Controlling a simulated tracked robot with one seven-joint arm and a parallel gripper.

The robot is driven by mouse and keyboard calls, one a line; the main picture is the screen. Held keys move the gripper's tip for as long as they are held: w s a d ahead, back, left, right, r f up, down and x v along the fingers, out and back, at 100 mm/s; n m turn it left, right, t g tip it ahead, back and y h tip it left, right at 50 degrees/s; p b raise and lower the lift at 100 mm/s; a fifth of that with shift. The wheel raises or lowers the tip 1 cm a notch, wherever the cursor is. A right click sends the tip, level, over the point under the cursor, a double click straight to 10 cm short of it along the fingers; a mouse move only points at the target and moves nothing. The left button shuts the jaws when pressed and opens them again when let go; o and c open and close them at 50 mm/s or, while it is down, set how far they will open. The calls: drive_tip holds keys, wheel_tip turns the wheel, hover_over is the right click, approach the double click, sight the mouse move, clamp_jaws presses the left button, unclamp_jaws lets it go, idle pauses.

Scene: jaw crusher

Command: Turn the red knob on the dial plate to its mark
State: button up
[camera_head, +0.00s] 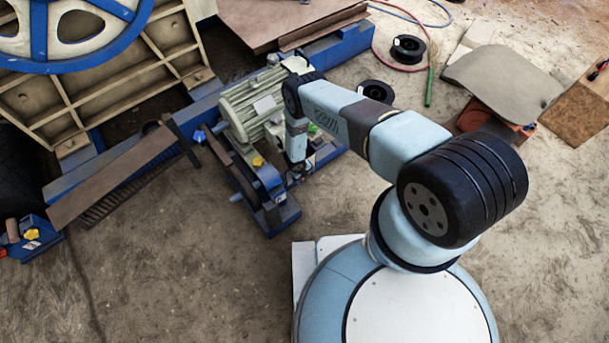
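I cannot make out the red knob or the dial plate for certain in the head view. A tiny red spot shows just beside the end of my arm, too small to identify. My gripper (299,172) points down at the right end of the grey-green motor (254,108), low over the blue frame. Its fingers are small and dark, and I cannot tell whether they are apart or shut. My own wrist hides part of what lies behind it.
The crusher body with its blue-and-cream wheel (75,52) stands at the upper left. A brown slanted plate (115,175) lies left of the motor. Two black reels (408,49), a red hose and a grey slab (503,80) lie behind. The front-left floor is clear.

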drive_tip(key=shift+r, duration=0.1)
drive_tip(key=v, duration=1.3)
drive_tip(key=shift+r, duration=0.2)
drive_tip(key=shift+s+a, duration=0.1)
